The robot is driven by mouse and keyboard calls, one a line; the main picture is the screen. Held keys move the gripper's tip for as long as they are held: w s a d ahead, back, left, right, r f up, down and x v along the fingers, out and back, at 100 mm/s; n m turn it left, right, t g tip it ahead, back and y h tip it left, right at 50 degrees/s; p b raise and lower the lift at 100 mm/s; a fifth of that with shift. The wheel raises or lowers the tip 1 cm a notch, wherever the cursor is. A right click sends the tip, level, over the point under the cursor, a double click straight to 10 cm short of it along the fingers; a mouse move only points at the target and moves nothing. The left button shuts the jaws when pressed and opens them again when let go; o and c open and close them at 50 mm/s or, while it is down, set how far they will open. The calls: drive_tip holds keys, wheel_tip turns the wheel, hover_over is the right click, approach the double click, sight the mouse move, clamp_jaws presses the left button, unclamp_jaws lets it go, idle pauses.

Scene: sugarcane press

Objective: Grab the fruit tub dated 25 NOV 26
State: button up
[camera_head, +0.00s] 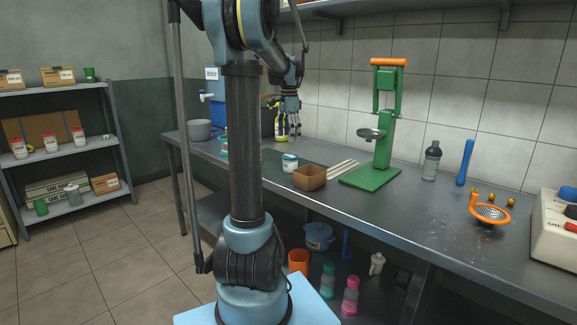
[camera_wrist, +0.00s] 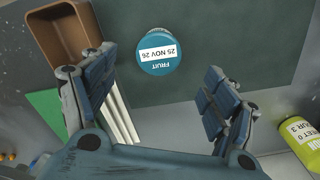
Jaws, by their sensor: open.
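The fruit tub (camera_wrist: 155,66) shows in the wrist view with a teal lid and a white label reading FRUIT 25 NOV 26, upside down. In the head view, a small white tub (camera_head: 290,163) stands upright on the counter beside the brown box. My gripper (camera_wrist: 158,80) is open and empty, its fingers spread to either side below the tub in the wrist view, apart from it. In the head view my gripper (camera_head: 288,128) hangs above the counter, above and slightly behind the white tub.
A brown box (camera_head: 310,177) stands close to the tub, with pale sticks (camera_head: 342,170) and the green press (camera_head: 383,140) to its right. A yellow bottle (camera_wrist: 298,140) is at the wrist view's lower right. A dark mat (camera_wrist: 215,35) lies under the tub.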

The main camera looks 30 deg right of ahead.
sight(290, 155)
wheel_tip(290, 155, down, 6)
drive_tip(key=shift+r, duration=0.1)
drive_tip(key=f, duration=0.4)
drive_tip(key=shift+d+f, duration=0.1)
drive_tip(key=shift+d, duration=0.25)
drive_tip(key=shift+f, duration=0.65)
drive_tip(key=shift+c, duration=0.3)
drive_tip(key=c, duration=1.2)
drive_tip(key=shift+c, duration=0.2)
